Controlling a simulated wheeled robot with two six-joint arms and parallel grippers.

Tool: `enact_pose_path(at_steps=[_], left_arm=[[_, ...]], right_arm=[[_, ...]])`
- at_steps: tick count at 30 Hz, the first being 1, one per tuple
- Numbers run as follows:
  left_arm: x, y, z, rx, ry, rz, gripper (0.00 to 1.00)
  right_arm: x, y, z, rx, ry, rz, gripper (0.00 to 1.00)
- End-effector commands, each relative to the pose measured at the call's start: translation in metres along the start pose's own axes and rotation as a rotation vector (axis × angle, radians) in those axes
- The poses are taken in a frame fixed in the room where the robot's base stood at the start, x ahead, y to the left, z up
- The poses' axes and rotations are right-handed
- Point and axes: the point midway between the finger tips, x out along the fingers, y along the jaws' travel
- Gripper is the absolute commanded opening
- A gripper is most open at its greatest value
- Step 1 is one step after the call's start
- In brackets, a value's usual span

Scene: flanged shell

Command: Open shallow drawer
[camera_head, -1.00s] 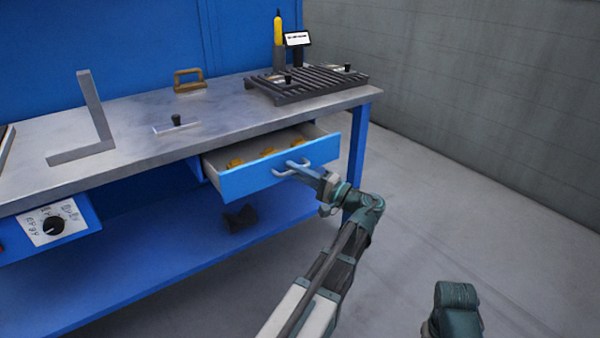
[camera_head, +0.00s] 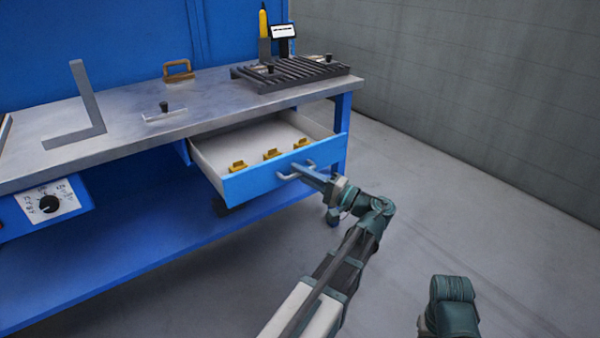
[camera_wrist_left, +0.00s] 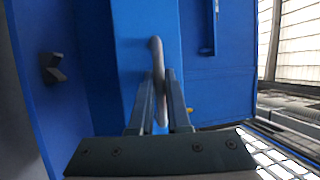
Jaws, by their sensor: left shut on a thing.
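The shallow drawer (camera_head: 262,182) has a blue front and pale inner walls, and it stands well out from under the workbench top. Several yellow pieces lie inside it near the front. A grey bar handle (camera_head: 290,175) is on its front. My left gripper (camera_head: 306,172) is shut on the handle. In the left wrist view the fingers (camera_wrist_left: 160,98) close on either side of the upright-looking handle bar (camera_wrist_left: 157,75) against the blue front. My right gripper is not in view; only part of my right arm shows at the lower right.
The workbench top (camera_head: 120,118) carries a grey angle bracket (camera_head: 82,110), a brown handle-like piece (camera_head: 178,70), a small plate with a black knob (camera_head: 165,110) and a slatted rack (camera_head: 290,72). A dial panel (camera_head: 50,202) hangs at left. Floor at right is clear.

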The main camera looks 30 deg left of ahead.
Motion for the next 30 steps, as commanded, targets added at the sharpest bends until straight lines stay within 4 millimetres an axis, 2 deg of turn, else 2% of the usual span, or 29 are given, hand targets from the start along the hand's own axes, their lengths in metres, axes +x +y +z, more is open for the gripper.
enact_pose_path(at_steps=[1, 2, 3, 12, 16, 30], left_arm=[[0.0, 0.001, 0.0, 0.0, -0.001, 0.002, 0.0], [0.0, 0.001, 0.0, 0.0, -0.001, 0.002, 0.2], [0.0, 0.001, 0.0, 0.0, -0.001, 0.002, 0.27], [-0.001, 0.0, 0.0, 0.0, 0.0, 0.001, 0.27], [-0.011, 0.001, -0.001, 0.0, 0.003, 0.001, 0.27], [-0.106, 0.002, -0.001, 0.0, 0.002, 0.001, 0.27]], right_arm=[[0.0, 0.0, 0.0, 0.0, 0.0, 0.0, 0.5], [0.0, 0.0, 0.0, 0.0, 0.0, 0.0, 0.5], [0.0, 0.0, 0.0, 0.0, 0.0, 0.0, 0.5], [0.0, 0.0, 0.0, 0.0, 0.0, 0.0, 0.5], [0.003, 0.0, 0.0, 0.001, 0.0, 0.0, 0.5], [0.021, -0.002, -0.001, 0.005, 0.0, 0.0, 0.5]])
